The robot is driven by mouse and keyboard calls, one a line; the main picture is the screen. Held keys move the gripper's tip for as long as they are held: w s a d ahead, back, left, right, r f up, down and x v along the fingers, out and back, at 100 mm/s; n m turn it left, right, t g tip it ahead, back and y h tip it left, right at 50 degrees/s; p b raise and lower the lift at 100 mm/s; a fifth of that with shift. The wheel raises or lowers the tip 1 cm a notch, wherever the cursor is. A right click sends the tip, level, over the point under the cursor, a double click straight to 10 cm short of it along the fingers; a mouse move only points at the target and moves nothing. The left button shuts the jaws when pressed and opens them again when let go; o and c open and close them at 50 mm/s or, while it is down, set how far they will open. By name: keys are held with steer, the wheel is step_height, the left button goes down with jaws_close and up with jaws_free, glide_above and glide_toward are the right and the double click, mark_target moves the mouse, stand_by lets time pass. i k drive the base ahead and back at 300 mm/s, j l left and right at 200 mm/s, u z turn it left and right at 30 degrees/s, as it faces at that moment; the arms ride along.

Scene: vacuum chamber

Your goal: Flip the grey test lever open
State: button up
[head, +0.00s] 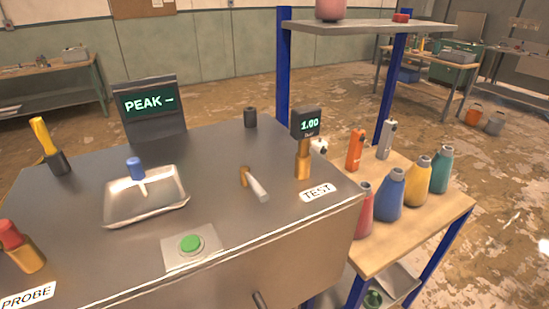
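A grey lever (257,188) with a brass-coloured pivot at its far end lies low over the dark metal bench top, its handle angled toward the front right. It is left of the white TEST label (318,192). A brass post (302,162) stands behind that label, carrying a small dark gauge (307,123) that reads 1.00. A white fitting (319,148) is beside the post. I cannot tell from this one view whether the lever's position is open or closed. My gripper is not in view.
A green button (190,244) is at the bench front. A red-topped brass piece (20,248) stands by the PROBE label (28,297). A PEAK display (149,103) is behind. Bottles (389,198) crowd the shelf at right.

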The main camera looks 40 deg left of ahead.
mark_target(257, 189)
steer(key=u, duration=1.1)
